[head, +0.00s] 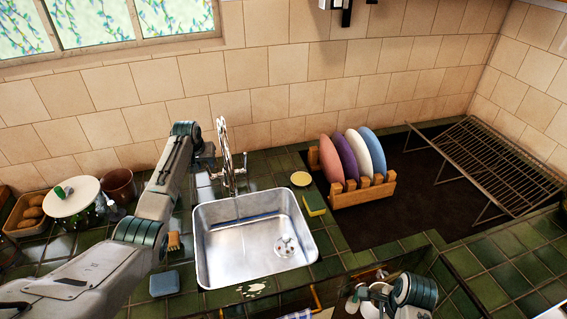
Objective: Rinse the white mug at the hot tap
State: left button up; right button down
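The metal tap (228,165) stands behind the steel sink (235,262), its spout over the basin. No water shows clearly. My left gripper (208,162) is at the tap's left side, close to it; I cannot tell if it touches, and its fingers are too small and dark to read. A white rounded thing (355,302), perhaps the white mug, shows at the bottom edge, right of the sink. My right gripper (375,292) is beside it, partly cut off by the frame; its grip is unclear.
A wooden rack (362,192) with several coloured plates stands right of the sink, before a wire rack (490,165). A yellow-green sponge (314,205) and a blue block (164,284) flank the sink. A bread basket (28,214) and brown pot (118,186) are at left.

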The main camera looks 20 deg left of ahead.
aim_at(208, 169)
pick_arm(q)
jog(key=shift+x, duration=2.75)
grip_shut()
